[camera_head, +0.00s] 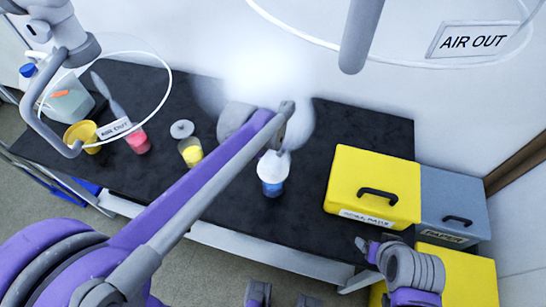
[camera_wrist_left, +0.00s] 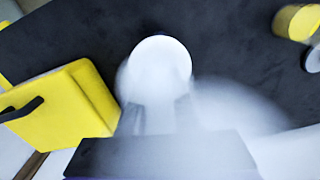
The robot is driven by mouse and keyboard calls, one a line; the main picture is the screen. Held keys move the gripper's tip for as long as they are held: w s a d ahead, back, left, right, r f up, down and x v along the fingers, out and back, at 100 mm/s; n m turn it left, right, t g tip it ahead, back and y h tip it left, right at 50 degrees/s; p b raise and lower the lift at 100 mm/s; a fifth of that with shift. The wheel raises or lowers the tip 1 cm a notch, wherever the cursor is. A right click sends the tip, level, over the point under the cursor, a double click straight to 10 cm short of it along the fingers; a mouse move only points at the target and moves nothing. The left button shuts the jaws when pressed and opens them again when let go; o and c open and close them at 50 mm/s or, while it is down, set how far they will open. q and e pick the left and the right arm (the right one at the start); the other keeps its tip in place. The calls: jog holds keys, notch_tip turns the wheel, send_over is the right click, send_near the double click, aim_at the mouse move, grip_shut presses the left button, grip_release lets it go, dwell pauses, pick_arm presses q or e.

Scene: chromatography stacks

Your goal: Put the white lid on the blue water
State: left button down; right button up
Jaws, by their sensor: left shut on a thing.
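The blue water is in a clear cup (camera_head: 272,187) on the black table, at the middle of the head view. The white lid (camera_head: 274,166) shows at the top of this cup; I cannot tell whether it is seated or just above the rim. My left gripper (camera_head: 279,150) is over the cup, shut on the lid. In the left wrist view the lid is a bright white disc (camera_wrist_left: 160,65) at the fingertips of my left gripper (camera_wrist_left: 158,108), and it hides the water. My right gripper (camera_head: 367,246) is at the lower right, away from the cup; its jaw state is unclear.
A yellow box (camera_head: 372,188) and a grey box (camera_head: 452,205) stand right of the cup. A cup of yellow liquid (camera_head: 190,152), a grey disc (camera_head: 182,129) and a cup of red liquid (camera_head: 138,141) are to the left. Bare table lies around the blue cup.

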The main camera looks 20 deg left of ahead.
dwell(0.6)
pick_arm(q)
jog(key=shift+f, duration=0.15)
jog(key=shift+f+b, duration=0.4)
jog(key=shift+f, duration=0.25)
jog(key=shift+f, duration=0.1)
jog(key=shift+f+b, duration=0.3)
jog(key=shift+f, duration=0.05)
dwell(0.3)
jog(key=shift+c, duration=0.8)
grip_release()
